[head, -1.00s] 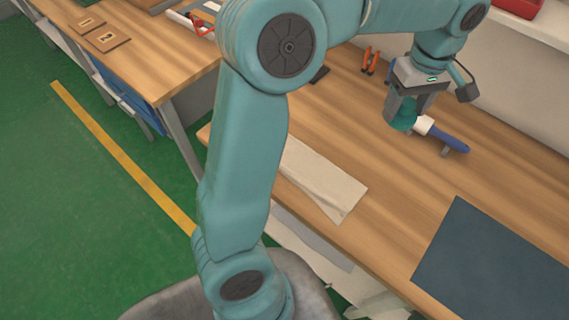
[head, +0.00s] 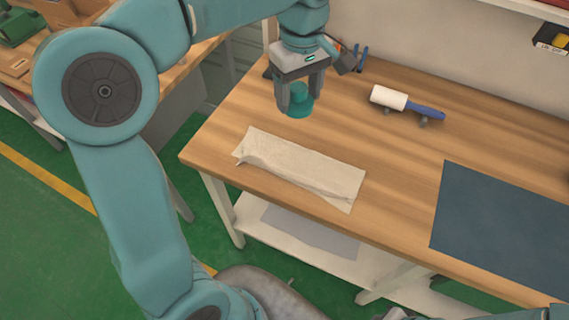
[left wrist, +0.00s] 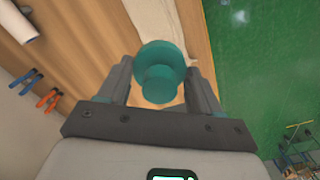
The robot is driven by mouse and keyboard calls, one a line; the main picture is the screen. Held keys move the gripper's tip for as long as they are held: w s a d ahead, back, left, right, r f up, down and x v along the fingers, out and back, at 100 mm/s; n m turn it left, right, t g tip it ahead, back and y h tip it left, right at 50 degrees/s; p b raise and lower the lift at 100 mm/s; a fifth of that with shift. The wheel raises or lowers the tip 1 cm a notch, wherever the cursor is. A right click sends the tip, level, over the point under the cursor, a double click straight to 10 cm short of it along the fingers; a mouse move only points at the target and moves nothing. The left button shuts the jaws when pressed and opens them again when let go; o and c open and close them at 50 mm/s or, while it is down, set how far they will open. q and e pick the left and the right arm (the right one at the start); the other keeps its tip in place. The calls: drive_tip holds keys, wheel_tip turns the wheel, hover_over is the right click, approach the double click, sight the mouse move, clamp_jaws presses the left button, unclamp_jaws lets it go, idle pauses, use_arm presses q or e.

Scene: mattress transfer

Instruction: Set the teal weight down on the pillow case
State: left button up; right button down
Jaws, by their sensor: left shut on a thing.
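The teal weight (head: 299,101) is held between the fingers of my left gripper (head: 297,98), above the wooden table. It also shows in the left wrist view (left wrist: 160,75), where my left gripper (left wrist: 162,82) is shut on its narrower knob. The pillow case (head: 300,168) is a cream cloth lying flat near the table's front edge, slightly wrinkled. In the head view the weight is behind the pillow case, apart from it. In the left wrist view part of the pillow case (left wrist: 156,20) shows beyond the weight. My right gripper is not in view.
A lint roller (head: 405,103) with a blue handle rests on small supports at the back of the wooden table (head: 395,180). A dark blue mat (head: 500,225) lies at the right. Pliers (head: 361,58) stand by the wall. Table between pillow case and roller is clear.

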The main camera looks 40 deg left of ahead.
use_arm(q)
drive_tip(key=f, duration=1.3)
drive_tip(key=f+b, duration=0.1)
drive_tip(key=f, duration=0.5)
drive_tip(key=shift+w+d+f, duration=0.15)
drive_tip(key=shift+d+f, duration=0.1)
drive_tip(key=shift+f, duration=0.05)
drive_tip(key=shift+d+r, duration=0.1)
drive_tip(key=shift+f+b, duration=0.6)
drive_tip(key=shift+b, duration=0.05)
drive_tip(key=shift+f, duration=0.1)
